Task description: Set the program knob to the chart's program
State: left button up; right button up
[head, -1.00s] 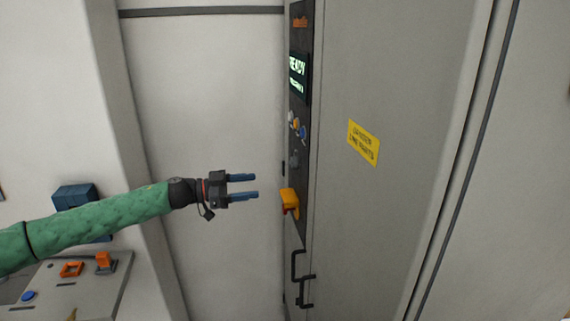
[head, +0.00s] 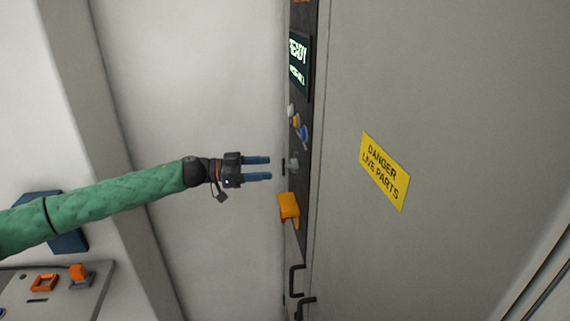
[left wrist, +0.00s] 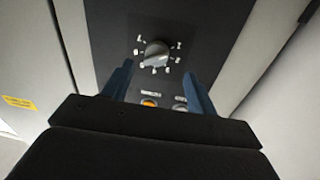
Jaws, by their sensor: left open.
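The program knob (left wrist: 155,54) is a grey dial with a ring of pale marks, on a dark panel in the left wrist view. It also shows small in the head view (head: 293,164), on the panel seen nearly edge-on. My left gripper (head: 270,168) is open and empty, its two blue fingers pointing at the knob with a small gap between. In the left wrist view the fingers (left wrist: 158,78) lie either side, below the knob. My right gripper is not in view. I see no chart.
The panel's screen (head: 299,66) reads READY above a smaller line. White, yellow and blue buttons (head: 297,121) sit above the knob. A yellow-orange switch (head: 289,208) sticks out below it, and black handles (head: 297,281) lie lower. A yellow DANGER LIVE PARTS sign (head: 385,171) is on the cabinet.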

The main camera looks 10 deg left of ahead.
aim_at(286, 166)
pick_arm(q)
jog(key=d, duration=0.2)
jog(key=shift+d+r, duration=0.3)
jog(key=shift+r, duration=0.05)
jog(key=x, duration=0.3)
jog(key=shift+w+d+f+b, duration=0.1)
jog(key=shift+w+d+b, duration=0.15)
jog(key=shift+d+b, duration=0.1)
jog(key=shift+w, duration=0.1)
jog(key=c, duration=0.7)
jog(key=shift+c, duration=1.3)
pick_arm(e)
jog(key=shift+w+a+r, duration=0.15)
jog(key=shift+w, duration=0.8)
